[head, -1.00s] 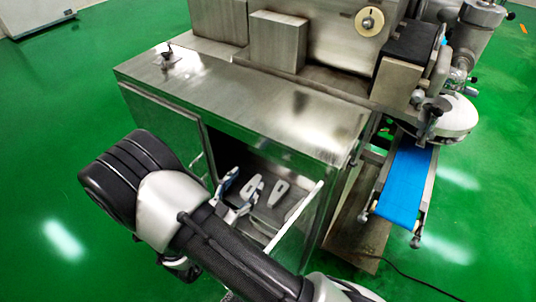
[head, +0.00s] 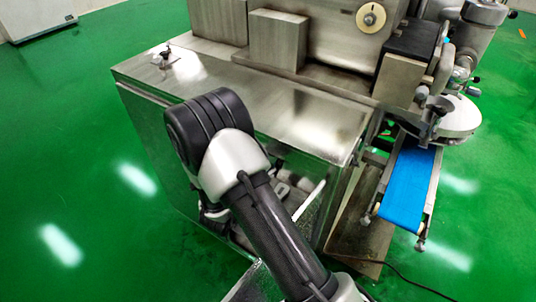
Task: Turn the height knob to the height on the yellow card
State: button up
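A round cream dial (head: 370,17) with a dark centre is on the upright face of the steel machine, at the top of the head view. I cannot tell whether it is the height knob, and its marks are too small to read. No yellow card can be made out. My arm (head: 265,220) reaches up from the bottom of the view, its black and white joint in front of the cabinet. My gripper is not visible, so whether it is open or shut does not show.
The steel cabinet (head: 290,115) has an open front with grey parts inside, partly hidden by my arm. A small fitting (head: 165,58) stands on its top left. A blue conveyor belt (head: 408,188) juts out at right. Green floor (head: 70,150) is clear at left.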

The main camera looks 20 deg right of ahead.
jog(key=shift+c, duration=0.2)
jog(key=c, duration=1)
jog(key=shift+n, duration=0.3)
jog(key=n+p, duration=0.3)
jog(key=n, duration=0.4)
jog(key=n+g+p, duration=0.1)
jog(key=n+p, duration=0.3)
jog(key=n, duration=0.3)
jog(key=n+p, duration=0.4)
jog(key=n, duration=0.4)
jog(key=shift+w+a+f+g, duration=0.15)
jog(key=shift+w+a+g, duration=0.05)
jog(key=shift+w+g, duration=0.1)
jog(key=shift+n+p, duration=0.3)
